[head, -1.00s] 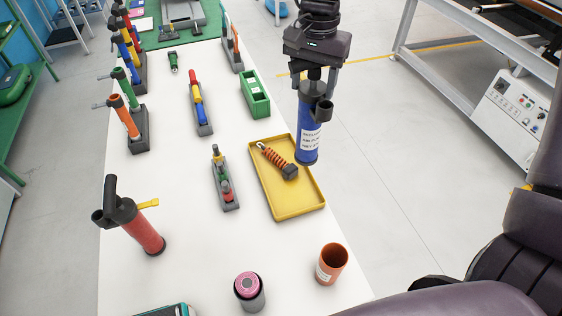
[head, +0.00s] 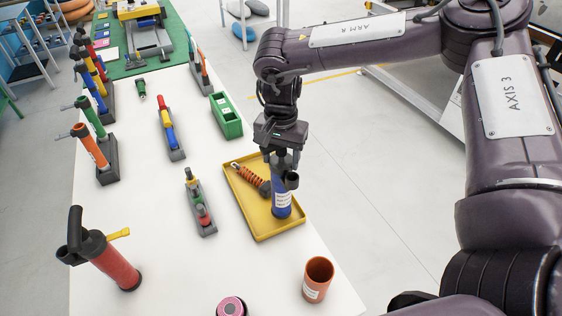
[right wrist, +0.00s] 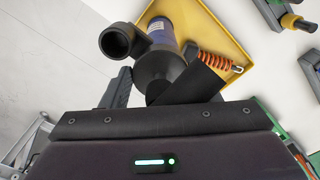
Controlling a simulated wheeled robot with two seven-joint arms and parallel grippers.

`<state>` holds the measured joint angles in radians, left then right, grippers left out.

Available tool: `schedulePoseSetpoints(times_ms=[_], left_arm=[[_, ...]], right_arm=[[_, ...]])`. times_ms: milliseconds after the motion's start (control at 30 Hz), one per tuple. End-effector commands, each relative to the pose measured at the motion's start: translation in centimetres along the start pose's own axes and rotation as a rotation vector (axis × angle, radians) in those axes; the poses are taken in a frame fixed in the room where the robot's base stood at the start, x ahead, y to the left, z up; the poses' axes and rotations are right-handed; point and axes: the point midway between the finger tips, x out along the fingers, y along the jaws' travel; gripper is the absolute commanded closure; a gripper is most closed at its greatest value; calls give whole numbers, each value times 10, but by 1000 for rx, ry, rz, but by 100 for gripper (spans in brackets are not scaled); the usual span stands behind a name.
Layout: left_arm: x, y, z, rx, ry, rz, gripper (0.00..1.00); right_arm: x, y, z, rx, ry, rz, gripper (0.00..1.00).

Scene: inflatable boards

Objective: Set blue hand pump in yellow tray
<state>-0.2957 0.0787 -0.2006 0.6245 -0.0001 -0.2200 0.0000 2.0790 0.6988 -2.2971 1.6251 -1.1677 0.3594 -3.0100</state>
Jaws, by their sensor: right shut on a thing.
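The blue hand pump (head: 281,200) is upright at the right part of the yellow tray (head: 262,229). Its lower end appears to be in or just above the tray floor; I cannot tell if it touches. My right gripper (head: 280,160) is shut on the pump's dark top from above. In the right wrist view the pump's dark head and side spout (right wrist: 116,42) show between the fingers, with the tray (right wrist: 222,28) beyond. An orange coil-spring part with a black end (head: 249,178) lies in the tray, left of the pump. My left gripper is not in view.
A red hand pump (head: 112,262) stands at the front left. An orange cup (head: 317,279) and a pink-topped cylinder (head: 231,306) are near the front. A green box (head: 226,116) is behind the tray. Grey holders with coloured tools stand left of it.

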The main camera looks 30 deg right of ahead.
Motion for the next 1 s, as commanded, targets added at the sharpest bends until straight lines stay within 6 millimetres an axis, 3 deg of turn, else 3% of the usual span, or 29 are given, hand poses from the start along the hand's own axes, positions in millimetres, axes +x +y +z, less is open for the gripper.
schedulePoseSetpoints(times_ms=[200,533,567,600,700,1000], left_arm=[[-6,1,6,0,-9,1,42],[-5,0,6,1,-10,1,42],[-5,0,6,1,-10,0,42],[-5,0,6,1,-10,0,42],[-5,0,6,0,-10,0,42],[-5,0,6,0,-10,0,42]], right_arm=[[23,0,0,1,0,1,96],[26,0,0,1,0,1,96],[26,0,0,1,0,1,41],[26,1,0,1,0,1,35],[26,1,0,1,0,2,23],[24,0,0,0,0,1,23]])
